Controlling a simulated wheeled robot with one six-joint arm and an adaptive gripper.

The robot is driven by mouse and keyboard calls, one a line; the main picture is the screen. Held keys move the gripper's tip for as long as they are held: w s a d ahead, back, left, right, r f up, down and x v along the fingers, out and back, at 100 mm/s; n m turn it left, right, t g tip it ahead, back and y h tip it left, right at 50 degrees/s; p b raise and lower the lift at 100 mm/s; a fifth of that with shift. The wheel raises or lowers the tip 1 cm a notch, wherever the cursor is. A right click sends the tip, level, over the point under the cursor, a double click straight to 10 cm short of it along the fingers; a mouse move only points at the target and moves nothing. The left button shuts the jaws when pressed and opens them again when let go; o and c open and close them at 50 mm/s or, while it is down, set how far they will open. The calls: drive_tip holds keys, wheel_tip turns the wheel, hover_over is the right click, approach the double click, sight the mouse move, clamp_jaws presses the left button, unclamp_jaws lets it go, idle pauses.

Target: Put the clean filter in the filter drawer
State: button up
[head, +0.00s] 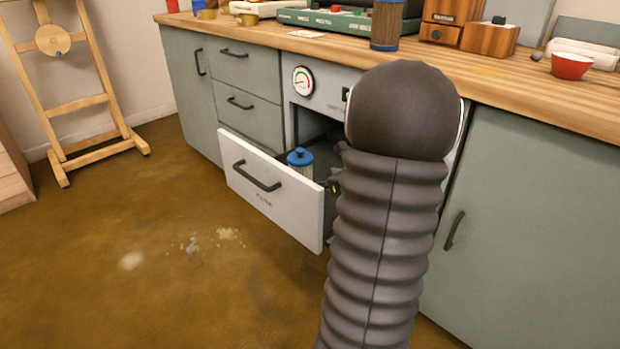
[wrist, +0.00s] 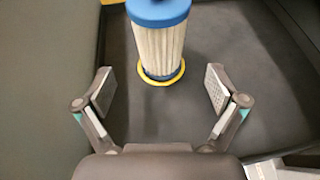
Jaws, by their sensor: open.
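The clean filter, white and pleated with a blue cap (head: 300,157), stands upright in the open filter drawer (head: 270,188). In the wrist view the filter (wrist: 158,45) has its base inside or on a yellow ring (wrist: 162,76) on the drawer's dark floor (wrist: 240,70). My gripper (wrist: 160,92) is open, its two fingers spread to either side and short of the filter, not touching it. In the head view my arm hides most of the gripper and the right part of the drawer.
Above the drawer is a white panel with a round gauge (head: 303,81). A brown filter with blue ends (head: 386,27) stands on the wooden counter (head: 510,85). A red bowl (head: 571,66) is at the right.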

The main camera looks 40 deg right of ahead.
drive_tip(key=shift+v, duration=1.1)
idle(0.4)
